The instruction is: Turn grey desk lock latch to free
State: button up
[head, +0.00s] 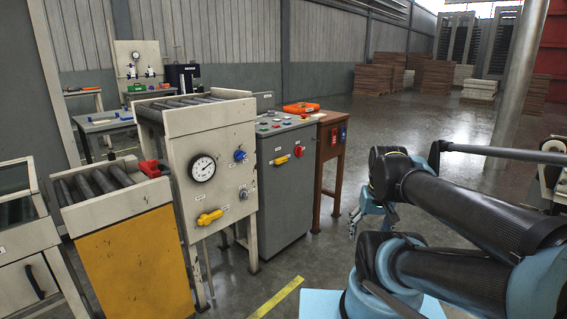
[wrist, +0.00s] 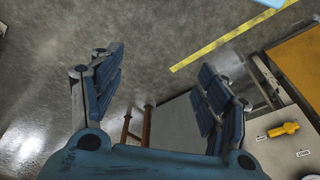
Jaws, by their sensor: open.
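The grey desk (head: 285,190) stands in the middle of the head view, with a sloped panel of buttons on top. Its yellow latch (head: 281,160) is on the upper front face, angled slightly, near a red and a blue knob. My gripper (head: 358,222) is to the right of the desk, lower than its top and apart from it.
A pale press (head: 212,150) with a gauge and its own yellow latch (head: 210,217) stands left of the desk. A yellow-fronted roller stand (head: 130,265) is further left. A brown table (head: 328,150) stands right of the desk.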

jog(key=shift+o, duration=0.4)
jog(key=w+a+r+m+y, duration=0.2)
jog(key=w+a, duration=0.3)
jog(key=w, duration=0.4)
jog(key=w+a+r+m+t+y, duration=0.1)
jog(key=w+a+r+m+y, duration=0.2)
jog(key=w, duration=0.7)
jog(key=shift+a+r+m+t, duration=0.3)
jog(key=shift+a+r+m, duration=0.4)
jog(key=shift+a, duration=0.35)
jog(key=w+a+m+t+y, duration=0.1)
jog(key=w+a+m+y, duration=0.15)
jog(key=w, duration=0.55)
jog(key=w+a+m+t+y, duration=0.1)
jog(key=w+a+m, duration=0.2)
jog(key=w, duration=0.5)
jog(key=m+t+y, duration=0.5)
jog(key=m+y, duration=0.1)
jog(key=m, duration=0.8)
send_near(283, 159)
jog(key=shift+h, duration=0.25)
jog(key=x, duration=0.9)
jog(key=shift+a+r, duration=0.1)
jog(key=shift+a, duration=0.25)
jog(key=shift+s, duration=0.1)
jog(key=shift+c, duration=0.4)
jog(key=c, duration=1)
jog(key=shift+o, duration=0.2)
jog(key=shift+d, duration=0.15)
jog(key=shift+n, duration=0.25)
